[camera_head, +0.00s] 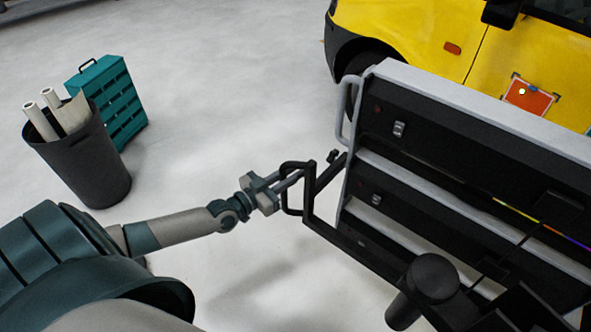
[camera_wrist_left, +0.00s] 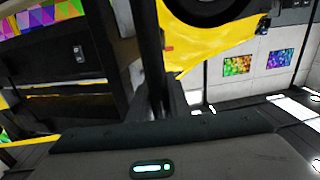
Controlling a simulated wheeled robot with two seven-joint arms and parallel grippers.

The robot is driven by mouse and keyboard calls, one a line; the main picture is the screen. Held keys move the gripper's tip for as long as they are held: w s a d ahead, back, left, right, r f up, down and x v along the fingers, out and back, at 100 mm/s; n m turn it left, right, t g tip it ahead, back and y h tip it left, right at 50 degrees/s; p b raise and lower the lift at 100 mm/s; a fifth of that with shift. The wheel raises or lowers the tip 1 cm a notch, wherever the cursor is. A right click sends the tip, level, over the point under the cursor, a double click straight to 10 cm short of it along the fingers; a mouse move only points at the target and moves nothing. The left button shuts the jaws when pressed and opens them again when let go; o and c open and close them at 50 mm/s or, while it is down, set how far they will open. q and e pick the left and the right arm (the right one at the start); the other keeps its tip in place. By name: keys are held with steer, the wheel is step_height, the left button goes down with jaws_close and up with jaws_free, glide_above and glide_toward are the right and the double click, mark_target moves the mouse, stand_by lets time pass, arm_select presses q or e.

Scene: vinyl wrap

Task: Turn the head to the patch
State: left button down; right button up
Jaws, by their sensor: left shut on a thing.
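The patch (camera_head: 530,97) is an orange-red rectangle with dark corner marks and a small white spot, low on the yellow car's side (camera_head: 425,28), at the upper right of the head view. My left gripper (camera_head: 293,179) is shut on the black handle (camera_head: 308,200) at the left end of the dark cart (camera_head: 440,140). In the left wrist view the handle (camera_wrist_left: 151,50) is an upright black bar at the fingers. The gripper is well left of the patch, with the cart between them. My right gripper is not in view.
A dark bin (camera_head: 88,165) with white rolls and a teal drawer box (camera_head: 122,110) stand at the left. The pale floor (camera_head: 220,75) between them and the cart is clear. In the left wrist view, two colourful pictures (camera_wrist_left: 238,65) hang on a white wall.

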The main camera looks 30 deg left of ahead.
arm_select(q)
steer(key=c, duration=1.6)
jaws_free()
steer(key=shift+c, duration=0.2)
steer(key=shift+s, duration=0.1)
steer(key=v, duration=1.7)
steer(key=shift+b, duration=0.35)
steer(key=shift+a, duration=0.15)
